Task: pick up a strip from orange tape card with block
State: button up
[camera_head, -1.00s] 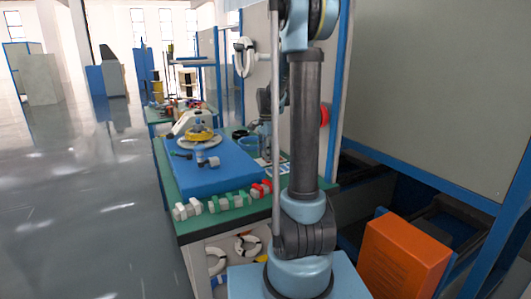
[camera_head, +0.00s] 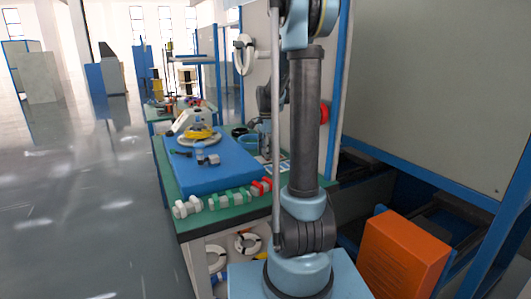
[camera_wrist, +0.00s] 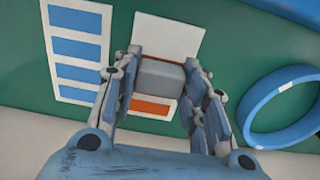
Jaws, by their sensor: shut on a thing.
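In the wrist view, my gripper (camera_wrist: 162,62) is shut on a grey block (camera_wrist: 158,76), with one finger on each side of it. The block is over the orange tape card (camera_wrist: 168,36), a white card on the green bench top. An orange strip (camera_wrist: 150,106) of the card shows just below the block. The block hides the middle of the card. I cannot tell whether the block touches the card or a strip.
A white card with several blue strips (camera_wrist: 77,47) lies left of the orange one. A blue ring (camera_wrist: 282,106) is close on the right. In the head view, a blue mat (camera_head: 212,172) and a row of small white, green and red blocks (camera_head: 232,196) are on the bench.

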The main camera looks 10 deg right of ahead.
jog(key=shift+f, duration=0.6)
dwell(1.1)
jog(key=shift+r, duration=0.1)
jog(key=shift+r, duration=3.95)
